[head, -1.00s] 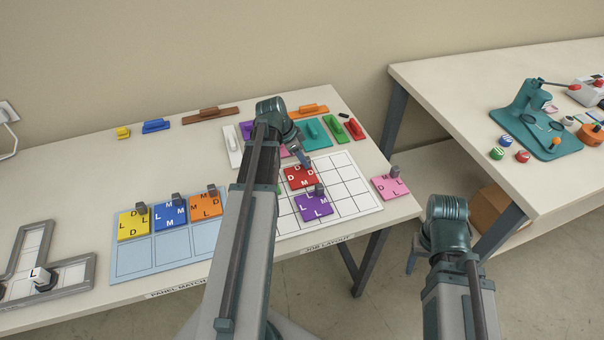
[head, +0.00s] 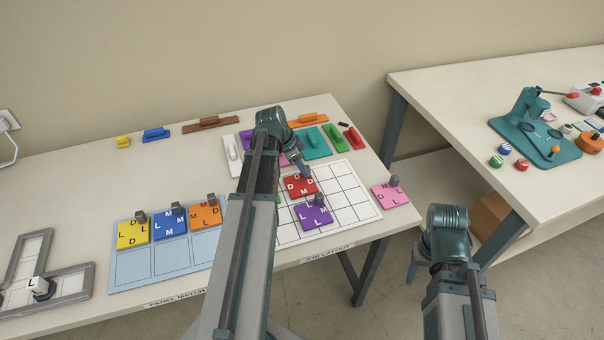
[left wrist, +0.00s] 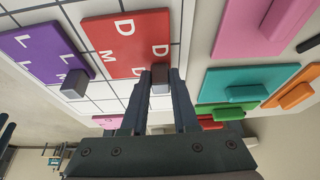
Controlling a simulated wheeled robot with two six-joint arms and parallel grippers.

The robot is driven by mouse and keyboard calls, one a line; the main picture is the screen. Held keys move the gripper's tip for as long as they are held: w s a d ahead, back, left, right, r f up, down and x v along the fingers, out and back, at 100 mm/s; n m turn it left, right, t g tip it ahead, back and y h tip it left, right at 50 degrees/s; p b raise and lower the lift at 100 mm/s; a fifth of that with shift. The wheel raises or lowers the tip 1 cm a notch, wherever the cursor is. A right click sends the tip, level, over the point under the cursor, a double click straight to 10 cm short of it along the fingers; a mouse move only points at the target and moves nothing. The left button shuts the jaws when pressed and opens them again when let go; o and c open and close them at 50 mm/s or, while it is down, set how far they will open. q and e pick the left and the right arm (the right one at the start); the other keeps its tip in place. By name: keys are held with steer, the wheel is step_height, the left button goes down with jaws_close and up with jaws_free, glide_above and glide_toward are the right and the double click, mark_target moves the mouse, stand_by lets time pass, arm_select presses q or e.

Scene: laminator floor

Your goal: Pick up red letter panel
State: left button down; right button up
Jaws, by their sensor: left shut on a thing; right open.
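The red letter panel (head: 299,188), with white letters D and M, lies on the white job layout grid (head: 349,192). It also shows in the left wrist view (left wrist: 122,45). My left gripper (head: 304,169) is at the panel's far edge, its fingers shut on the panel's grey knob, seen in the left wrist view (left wrist: 161,82). The purple letter panel (head: 316,216) lies just nearer than the red one on the grid. My right gripper (head: 412,268) hangs right of the table, open; its tips are partly hidden.
Yellow (head: 132,235), blue (head: 170,222) and orange (head: 204,215) letter panels lie on a light blue board (head: 127,272). A pink panel (head: 389,197) lies at the table's right edge. Coloured handled blocks line the back. A second table (head: 450,90) stands right.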

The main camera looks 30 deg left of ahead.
step_height(320, 180, up, 10)
steer(key=p, duration=1)
steer(key=shift+c, duration=0.6)
steer(key=shift+s, duration=0.1)
